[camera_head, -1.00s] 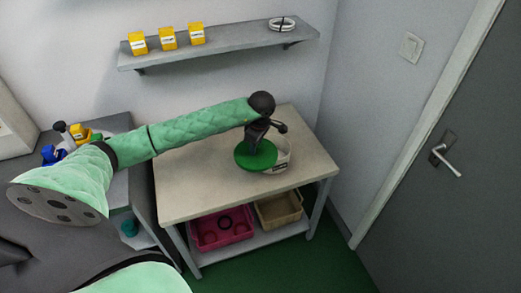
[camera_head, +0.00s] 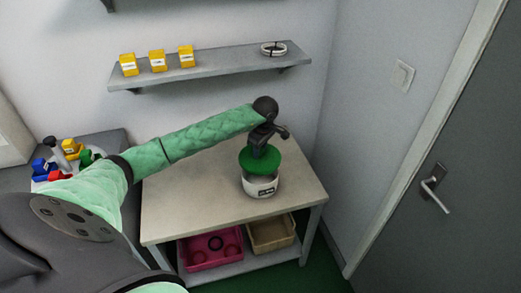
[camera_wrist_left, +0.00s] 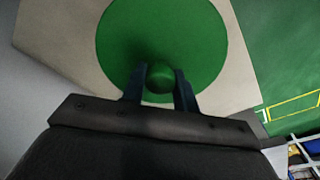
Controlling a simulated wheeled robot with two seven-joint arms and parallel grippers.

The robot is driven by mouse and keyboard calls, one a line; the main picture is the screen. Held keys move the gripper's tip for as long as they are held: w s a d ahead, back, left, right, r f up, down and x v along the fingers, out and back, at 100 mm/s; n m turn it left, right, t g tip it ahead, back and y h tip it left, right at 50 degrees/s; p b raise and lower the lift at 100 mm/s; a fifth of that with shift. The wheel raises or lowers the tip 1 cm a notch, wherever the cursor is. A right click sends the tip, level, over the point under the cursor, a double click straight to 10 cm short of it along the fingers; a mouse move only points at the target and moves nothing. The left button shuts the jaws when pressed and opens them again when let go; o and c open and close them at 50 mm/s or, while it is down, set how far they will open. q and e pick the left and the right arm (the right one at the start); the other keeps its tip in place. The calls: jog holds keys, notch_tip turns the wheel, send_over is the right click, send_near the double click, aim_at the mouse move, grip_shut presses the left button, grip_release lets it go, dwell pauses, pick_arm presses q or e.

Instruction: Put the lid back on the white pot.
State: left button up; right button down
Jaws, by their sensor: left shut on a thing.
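The white pot (camera_head: 262,187) with a dark label stands on the light table. The green lid (camera_head: 261,160) is over the pot's top in the head view, roughly lined up with it. I cannot tell whether the lid touches the rim. My left gripper (camera_head: 257,148) is above the lid. In the left wrist view the fingers (camera_wrist_left: 160,88) are shut on the round green knob (camera_wrist_left: 159,77) of the lid (camera_wrist_left: 200,40), and the lid hides the pot. My right gripper is not in view.
The table (camera_head: 195,190) is clear around the pot. Its lower shelf holds a pink bin (camera_head: 200,262) and a tan bin (camera_head: 270,234). A wall shelf (camera_head: 215,72) carries yellow boxes and a white ring-shaped item. Small coloured bins stand at left. A grey door (camera_head: 450,150) is at right.

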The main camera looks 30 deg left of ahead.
aim_at(261, 157)
pick_arm(q)
jog(key=shift+w+d+f, duration=0.1)
jog(key=shift+d+f, duration=0.1)
jog(key=shift+f, duration=0.45)
jog(key=shift+a+f, duration=0.15)
jog(key=shift+f, duration=1.2)
jog(key=shift+f+b, duration=0.35)
jog(key=shift+b, duration=0.3)
jog(key=shift+f+b, duration=0.4)
jog(key=shift+f, duration=0.3)
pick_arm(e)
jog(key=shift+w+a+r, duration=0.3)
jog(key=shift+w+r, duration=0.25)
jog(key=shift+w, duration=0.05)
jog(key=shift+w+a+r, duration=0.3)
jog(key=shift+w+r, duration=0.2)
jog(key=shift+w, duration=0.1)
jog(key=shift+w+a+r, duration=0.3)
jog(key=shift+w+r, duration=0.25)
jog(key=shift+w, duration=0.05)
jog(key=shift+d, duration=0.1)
